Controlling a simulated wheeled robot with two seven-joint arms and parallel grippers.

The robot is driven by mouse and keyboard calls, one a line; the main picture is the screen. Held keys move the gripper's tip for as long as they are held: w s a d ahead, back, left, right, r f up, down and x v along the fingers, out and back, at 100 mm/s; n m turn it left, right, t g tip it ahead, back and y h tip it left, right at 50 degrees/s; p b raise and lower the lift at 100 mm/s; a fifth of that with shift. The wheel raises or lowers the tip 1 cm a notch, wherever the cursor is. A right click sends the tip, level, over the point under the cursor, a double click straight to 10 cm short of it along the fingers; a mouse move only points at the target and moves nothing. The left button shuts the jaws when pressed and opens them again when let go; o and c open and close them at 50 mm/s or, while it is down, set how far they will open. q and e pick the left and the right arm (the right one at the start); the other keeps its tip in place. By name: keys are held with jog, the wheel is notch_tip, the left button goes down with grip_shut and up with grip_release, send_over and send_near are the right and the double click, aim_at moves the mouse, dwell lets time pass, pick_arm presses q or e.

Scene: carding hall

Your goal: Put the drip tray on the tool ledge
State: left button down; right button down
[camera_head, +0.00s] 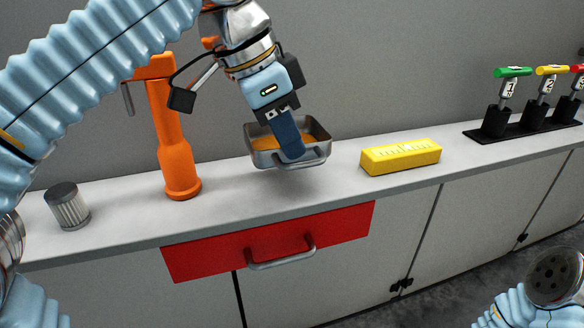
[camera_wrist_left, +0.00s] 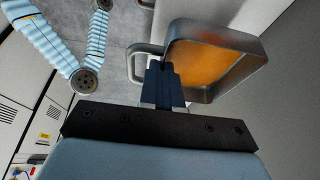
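The drip tray (camera_head: 262,158) is a grey metal pan with an orange inside and a looped handle, and it also shows in the left wrist view (camera_wrist_left: 222,30). My left gripper (camera_head: 291,150) reaches down to its handle side. In the left wrist view its dark blue fingers (camera_wrist_left: 160,72) are close together on the handle, holding the tray. The tray appears slightly above the long pale ledge (camera_head: 235,198), with a soft shadow under it. My right arm shows at the lower right of the head view, but no gripper fingers are visible on it.
On the ledge, an orange post (camera_head: 178,150) and a ribbed metal cylinder (camera_head: 68,206) stand left, and a yellow block (camera_head: 400,157) lies right of the tray. A lever row (camera_head: 520,128) stands at far right. A red drawer front (camera_head: 215,252) is below.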

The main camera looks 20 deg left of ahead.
pick_arm(q)
jog(key=shift+w+a+f, duration=0.1)
jog(key=shift+w+f, duration=0.5)
jog(key=shift+f, duration=0.15)
jog(key=f, duration=0.1)
jog(key=w+f, duration=0.1)
jog(key=f+b, duration=0.1)
jog(key=shift+w+a+f, duration=0.15)
jog(key=shift+w+f, duration=0.1)
jog(key=shift+f, duration=0.65)
jog(key=c, duration=1.4)
grip_release()
jog(key=shift+f, duration=0.1)
jog(key=shift+o, duration=0.2)
jog(key=shift+r, duration=0.3)
jog(key=p+v, duration=0.3)
jog(key=v, duration=0.8)
jog(key=shift+s+a+r, duration=0.15)
jog(key=shift+s+r, duration=0.1)
